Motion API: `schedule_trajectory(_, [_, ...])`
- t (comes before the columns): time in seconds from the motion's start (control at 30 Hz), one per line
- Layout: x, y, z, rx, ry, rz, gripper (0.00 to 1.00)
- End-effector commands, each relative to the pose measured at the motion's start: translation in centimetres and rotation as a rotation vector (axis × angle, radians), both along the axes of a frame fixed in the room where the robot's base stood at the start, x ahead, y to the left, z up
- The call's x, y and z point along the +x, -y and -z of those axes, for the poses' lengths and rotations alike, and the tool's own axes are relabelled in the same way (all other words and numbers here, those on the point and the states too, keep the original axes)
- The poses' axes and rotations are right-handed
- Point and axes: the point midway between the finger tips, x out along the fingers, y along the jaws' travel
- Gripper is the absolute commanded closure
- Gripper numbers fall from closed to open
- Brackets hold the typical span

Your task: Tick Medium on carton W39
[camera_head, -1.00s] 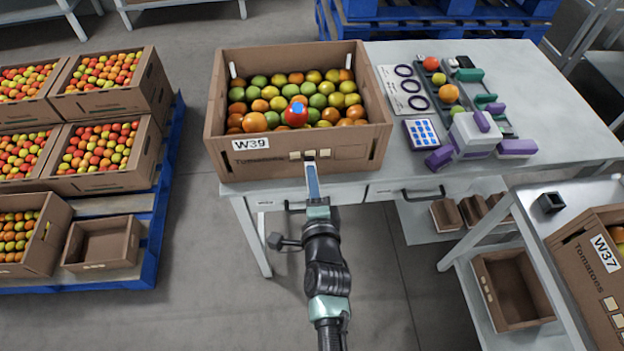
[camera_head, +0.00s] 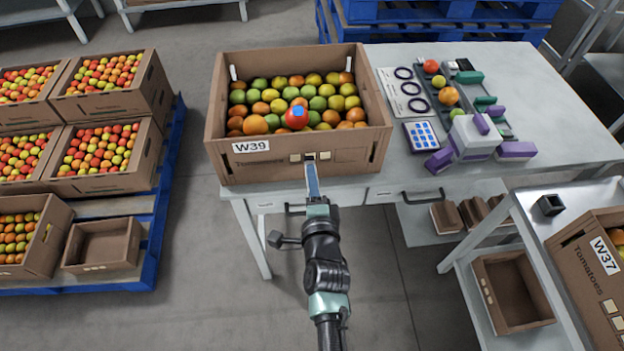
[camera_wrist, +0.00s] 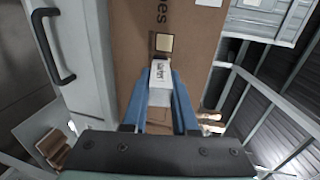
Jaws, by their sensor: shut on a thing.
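Carton W39 (camera_head: 220,124), an open brown box full of tomatoes, stands on the table. Its front has a white W39 label (camera_head: 251,146) and a row of small cream squares, one at the left (camera_head: 296,157) and one at the right (camera_head: 325,155). My gripper (camera_head: 311,166) is shut on a small white block with dark lettering (camera_wrist: 161,74). The block is at the middle square, which looks dark and partly covered in the head view. In the wrist view one cream square (camera_wrist: 164,42) shows beyond the block. Whether the block touches the carton I cannot tell.
The table (camera_head: 545,95) also holds a blue-buttoned pad (camera_head: 422,134), a sheet with rings (camera_head: 404,92) and a purple-and-white device (camera_head: 472,138). A drawer handle (camera_head: 423,196) projects below. Carton W37 (camera_head: 575,235) stands at the right, filled cartons on a blue pallet (camera_head: 160,205) at the left.

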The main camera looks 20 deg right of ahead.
Motion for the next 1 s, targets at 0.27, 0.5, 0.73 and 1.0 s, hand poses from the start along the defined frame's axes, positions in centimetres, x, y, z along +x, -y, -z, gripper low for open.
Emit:
schedule_trajectory(0.27, [0.0,0.3,-0.3,-0.001,0.0,0.0,1.0])
schedule_trajectory(0.5, [-0.1,0.7,-0.7,-0.001,0.002,0.002,1.0])
schedule_trajectory(0.73, [-0.3,0.8,-0.8,0.0,0.001,0.002,1.0])
schedule_trajectory(1.0, [-2.1,0.2,-0.7,0.001,0.0,0.001,1.0])
